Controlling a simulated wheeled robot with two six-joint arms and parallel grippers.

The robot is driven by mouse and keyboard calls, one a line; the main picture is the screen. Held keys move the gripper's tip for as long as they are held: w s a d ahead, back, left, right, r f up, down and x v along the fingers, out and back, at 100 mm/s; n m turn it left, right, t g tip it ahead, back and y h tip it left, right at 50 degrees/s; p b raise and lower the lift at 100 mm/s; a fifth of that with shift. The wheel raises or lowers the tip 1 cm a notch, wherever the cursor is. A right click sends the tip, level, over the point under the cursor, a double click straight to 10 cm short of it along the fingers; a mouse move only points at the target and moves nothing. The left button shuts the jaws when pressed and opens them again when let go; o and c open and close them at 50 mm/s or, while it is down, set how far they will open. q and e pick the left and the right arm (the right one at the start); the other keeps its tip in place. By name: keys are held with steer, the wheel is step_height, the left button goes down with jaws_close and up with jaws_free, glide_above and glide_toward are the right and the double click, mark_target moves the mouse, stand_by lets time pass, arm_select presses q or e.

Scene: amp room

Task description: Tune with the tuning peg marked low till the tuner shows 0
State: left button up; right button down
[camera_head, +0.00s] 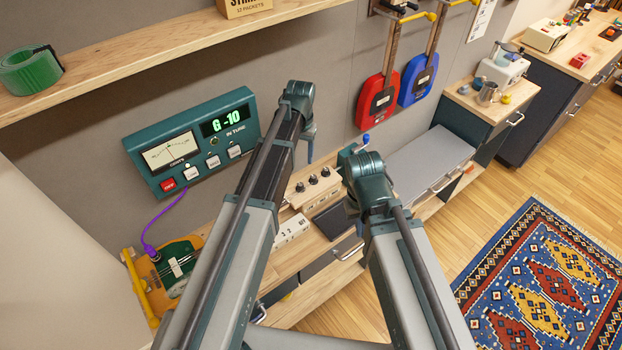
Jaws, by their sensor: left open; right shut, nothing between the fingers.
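The teal tuner (190,142) on the wall reads "G -10" in green, above the words "IN TUNE". It has a needle dial, a red button and several white buttons. A yellow-brown instrument (150,290) with a green plate lies at lower left, and a purple cable runs from it to the tuner. A small blue knob-like part (366,138) shows beside my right wrist; I cannot tell whether it is a tuning peg, and no "low" mark is readable. My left gripper (310,145) is open, mostly hidden by its wrist. My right gripper (347,153) is shut and empty, also mostly hidden.
A control box (313,190) with dark knobs stands on the bench between my arms. Red (376,100) and blue (417,78) instruments hang on the wall. A shelf (150,55) with green tape (30,72) juts out above the tuner. The floor at right has a rug (545,270).

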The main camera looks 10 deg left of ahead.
mark_target(300, 184)
arm_select(q)
steer(key=f+b, duration=1.3)
steer(key=f, duration=0.1)
steer(key=shift+a+b, duration=0.25)
steer(key=shift+b, duration=0.15)
steer(key=shift+r, duration=0.1)
jaws_close()
